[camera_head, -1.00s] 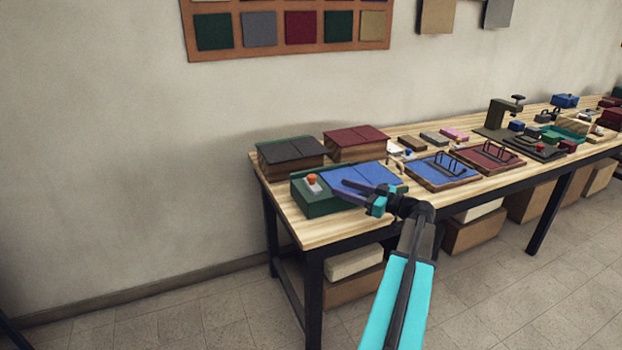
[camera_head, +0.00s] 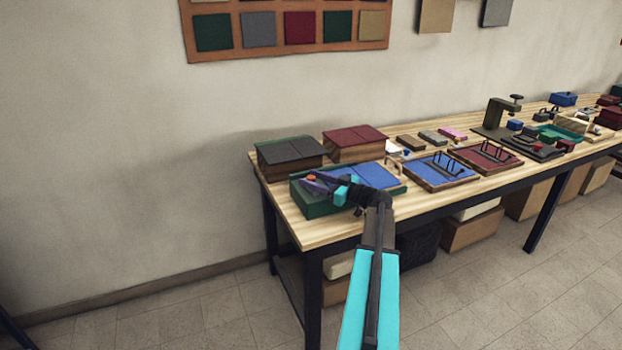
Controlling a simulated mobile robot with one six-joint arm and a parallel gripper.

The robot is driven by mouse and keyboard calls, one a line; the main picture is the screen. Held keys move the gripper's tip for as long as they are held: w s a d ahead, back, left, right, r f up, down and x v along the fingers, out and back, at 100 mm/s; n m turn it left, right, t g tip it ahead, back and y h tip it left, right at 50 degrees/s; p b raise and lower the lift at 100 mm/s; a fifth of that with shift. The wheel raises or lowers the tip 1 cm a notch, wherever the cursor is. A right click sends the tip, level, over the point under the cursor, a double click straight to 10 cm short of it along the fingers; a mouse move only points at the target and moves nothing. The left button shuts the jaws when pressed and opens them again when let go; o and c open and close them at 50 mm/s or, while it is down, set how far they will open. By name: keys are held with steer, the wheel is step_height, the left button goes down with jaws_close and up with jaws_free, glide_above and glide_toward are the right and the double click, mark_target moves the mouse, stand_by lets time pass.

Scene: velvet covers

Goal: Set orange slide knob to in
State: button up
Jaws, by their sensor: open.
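The orange slide knob (camera_head: 312,178) shows as a small orange spot on the left part of the green box with blue top panels (camera_head: 376,176). The box sits near the left end of the table. My gripper (camera_head: 312,184) is open and reaches leftward over the box, with its fingertips at the knob. The fingers hide most of the knob and its slot. I cannot tell whether they touch it or which way the knob is set.
A dark grey-topped box (camera_head: 290,152) and a red-topped box (camera_head: 356,143) stand just behind the green box. A blue tray with wire handles (camera_head: 440,171) lies to the right. The wooden table (camera_head: 318,231) is bare along its front left edge.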

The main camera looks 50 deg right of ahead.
steer(key=shift+w, duration=0.25)
jaws_close()
